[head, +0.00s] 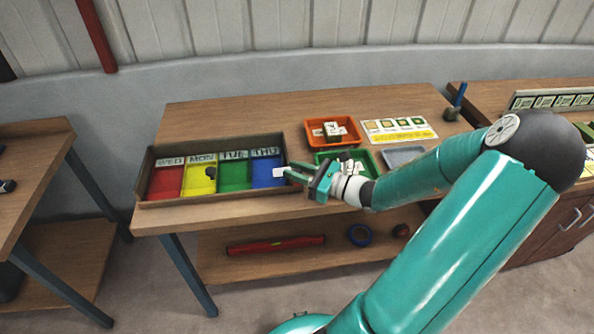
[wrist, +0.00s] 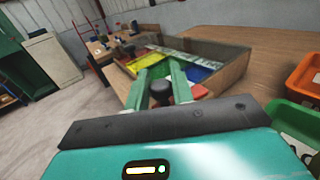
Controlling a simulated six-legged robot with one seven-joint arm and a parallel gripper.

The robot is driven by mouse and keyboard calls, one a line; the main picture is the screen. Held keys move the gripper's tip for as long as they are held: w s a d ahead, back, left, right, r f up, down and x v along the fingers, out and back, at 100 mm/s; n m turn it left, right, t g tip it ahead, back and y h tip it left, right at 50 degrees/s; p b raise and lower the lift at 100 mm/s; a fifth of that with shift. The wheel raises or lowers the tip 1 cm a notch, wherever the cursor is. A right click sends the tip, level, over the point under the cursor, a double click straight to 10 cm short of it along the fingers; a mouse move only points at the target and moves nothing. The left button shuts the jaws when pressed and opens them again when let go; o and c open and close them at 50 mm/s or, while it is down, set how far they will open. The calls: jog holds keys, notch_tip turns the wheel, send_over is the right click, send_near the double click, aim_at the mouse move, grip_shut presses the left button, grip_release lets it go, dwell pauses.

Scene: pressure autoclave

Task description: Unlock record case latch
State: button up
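A grey-brown case (head: 152,203) lies open on the table, with red, yellow, green and blue compartments under labels WED, MON, TUE and THU. A small white piece (head: 279,173) shows at its right end, beside my fingertips. I cannot tell whether it is the latch. My gripper (head: 289,174) is at the right end of the case. In the wrist view, the two green fingers (wrist: 161,76) stand apart, pointing toward the case (wrist: 232,54). A dark round knob (wrist: 160,92) shows between them. I cannot tell whether they touch it. No clear latch is visible.
Right of the case are an orange tray (head: 312,143), a green tray (head: 372,172), a grey tray (head: 402,157) and a card (head: 398,130). A red tube (head: 275,246) lies on the lower shelf.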

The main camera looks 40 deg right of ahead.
grip_shut()
jog(key=shift+s+d+n+g+y, duration=0.2)
jog(key=shift+n+g+y, duration=0.25)
jog(key=shift+n+y, duration=0.35)
jog(key=shift+s+d+n+g+y, duration=0.2)
jog(key=shift+n+g+y, duration=0.3)
jog(key=shift+y, duration=0.5)
jog(key=o, duration=0.5)
grip_release()
jog(key=v, duration=1.3)
jog(key=shift+s+d+f, duration=0.1)
jog(key=shift+s+d, duration=0.15)
